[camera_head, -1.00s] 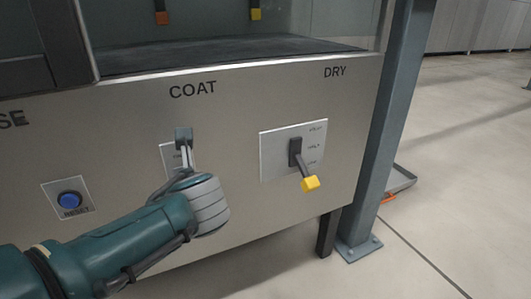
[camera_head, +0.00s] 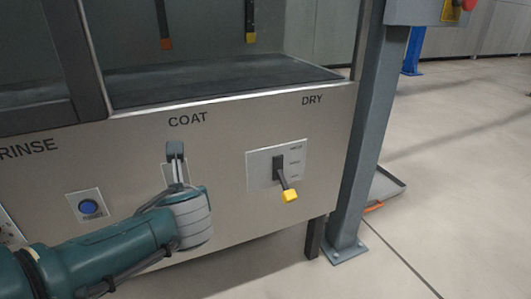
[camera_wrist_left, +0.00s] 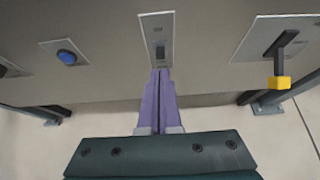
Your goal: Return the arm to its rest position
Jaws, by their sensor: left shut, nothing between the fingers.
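My left arm comes in from the lower left in the head view. Its gripper (camera_head: 175,155) is in front of the panel under the COAT label. In the left wrist view the two fingers (camera_wrist_left: 160,85) are together, with nothing between them. They point at the small COAT plate (camera_wrist_left: 158,40) with a dark slot or switch on it; whether they touch it I cannot tell. My wrist hides part of that plate in the head view. My right gripper does not show.
The DRY lever (camera_head: 285,182) with a yellow tip is right of my gripper, pointing down. A blue RESET button (camera_head: 88,207) is to the left. A grey post (camera_head: 365,130) stands at the right, with open floor (camera_head: 460,170) beyond it.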

